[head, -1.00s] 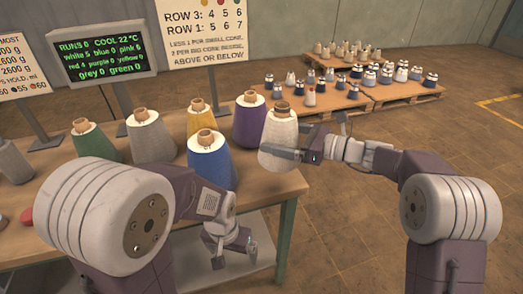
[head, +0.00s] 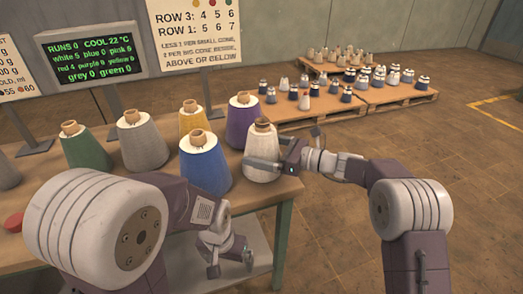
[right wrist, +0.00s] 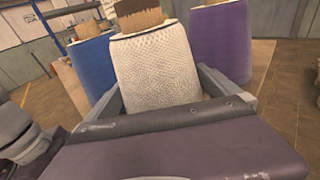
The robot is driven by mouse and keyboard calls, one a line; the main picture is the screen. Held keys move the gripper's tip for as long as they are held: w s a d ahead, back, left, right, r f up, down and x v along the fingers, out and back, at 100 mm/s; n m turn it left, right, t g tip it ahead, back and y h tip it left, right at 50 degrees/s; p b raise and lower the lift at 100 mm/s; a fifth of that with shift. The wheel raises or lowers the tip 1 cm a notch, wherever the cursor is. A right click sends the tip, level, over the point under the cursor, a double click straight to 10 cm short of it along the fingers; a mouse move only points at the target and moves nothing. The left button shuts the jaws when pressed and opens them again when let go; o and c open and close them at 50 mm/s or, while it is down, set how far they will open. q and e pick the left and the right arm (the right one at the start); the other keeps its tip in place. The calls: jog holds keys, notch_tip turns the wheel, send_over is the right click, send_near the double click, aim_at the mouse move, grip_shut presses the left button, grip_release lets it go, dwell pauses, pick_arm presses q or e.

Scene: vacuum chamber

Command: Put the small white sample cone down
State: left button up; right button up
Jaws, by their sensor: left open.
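The white sample cone (head: 263,157), with a brown tube top, is at the right end of the table, beside the blue cone. It is upright, at or just above the tabletop; I cannot tell whether its base touches. My right gripper (head: 264,167) is around its lower body from the right, one finger on each side. In the right wrist view the cone (right wrist: 155,68) fills the space between the fingers (right wrist: 160,95), which look closed against it. My left gripper (head: 231,264) hangs open and empty, low in front of the table's edge.
Blue (head: 205,168), purple (head: 243,125), yellow (head: 192,120), grey (head: 146,145) and green (head: 85,150) cones stand on the table (head: 125,186). The blue and purple ones are close to the white cone. Pallets (head: 400,98) with several small cones lie behind at right.

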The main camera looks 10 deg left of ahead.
jog(key=p+v, duration=0.1)
jog(key=v, duration=1)
jog(key=shift+r+p, duration=0.15)
jog(key=shift+p, duration=0.2)
jog(key=shift+s+d, duration=0.1)
jog(key=shift+d, duration=0.45)
